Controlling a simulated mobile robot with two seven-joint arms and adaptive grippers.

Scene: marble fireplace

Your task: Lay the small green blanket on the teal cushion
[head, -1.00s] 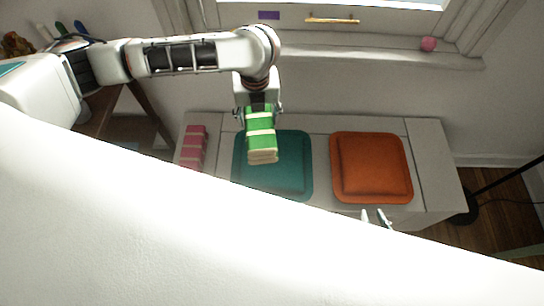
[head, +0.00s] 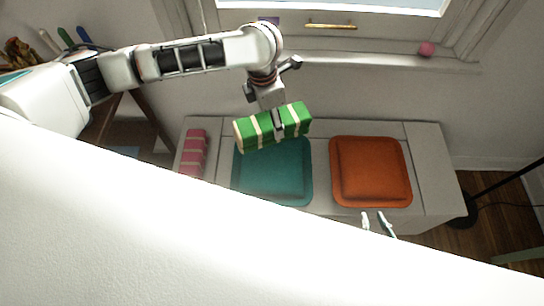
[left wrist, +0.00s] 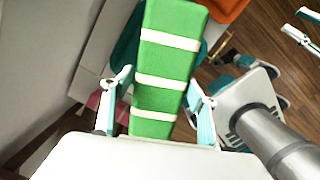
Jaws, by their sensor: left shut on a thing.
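The small green blanket (head: 248,132), a folded bundle with cream stripes, is held above the back part of the teal cushion (head: 270,181), which lies on the bench. My left gripper (head: 279,124) is shut on the blanket from above, with a finger down its near side. In the left wrist view the blanket (left wrist: 167,62) stretches out between the two fingers (left wrist: 160,88), and part of the teal cushion (left wrist: 124,52) shows behind it. My right gripper (head: 376,222) is low in front of the orange cushion, its fingertips apart and nothing between them.
The pale bench (head: 320,128) also bears an orange cushion (head: 370,171) at right and a pink striped bundle (head: 193,152) at left. A large white surface hides the lower left foreground.

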